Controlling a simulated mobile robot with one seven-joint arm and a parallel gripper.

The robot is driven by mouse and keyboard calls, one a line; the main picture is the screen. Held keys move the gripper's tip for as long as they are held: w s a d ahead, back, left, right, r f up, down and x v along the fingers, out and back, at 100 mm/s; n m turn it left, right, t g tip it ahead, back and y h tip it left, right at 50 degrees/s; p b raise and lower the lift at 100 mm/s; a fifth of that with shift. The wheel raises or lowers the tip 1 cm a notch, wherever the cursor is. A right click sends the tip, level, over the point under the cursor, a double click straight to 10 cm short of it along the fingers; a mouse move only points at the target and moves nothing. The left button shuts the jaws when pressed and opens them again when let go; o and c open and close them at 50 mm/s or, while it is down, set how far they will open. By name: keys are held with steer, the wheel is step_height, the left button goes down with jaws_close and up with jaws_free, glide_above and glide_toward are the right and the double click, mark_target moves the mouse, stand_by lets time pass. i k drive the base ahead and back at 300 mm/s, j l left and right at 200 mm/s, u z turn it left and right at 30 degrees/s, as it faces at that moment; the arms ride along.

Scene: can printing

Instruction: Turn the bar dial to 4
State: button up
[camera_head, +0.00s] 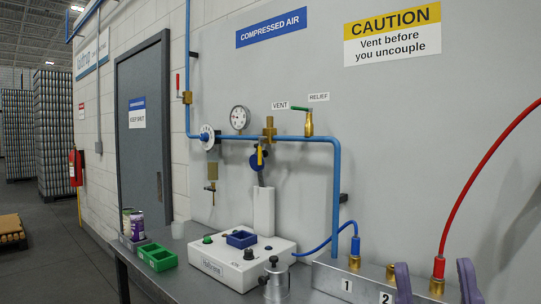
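My gripper (435,283) shows as two purple fingers at the lower right edge, spread well apart. Nothing shows held between them. It is far to the right of the dial and lower.
A white box (235,267) with knobs and a blue tray stands on the bench, with a metal cylinder (276,279) beside it.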

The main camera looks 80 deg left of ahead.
mark_target(204, 137)
steer(key=u, duration=3)
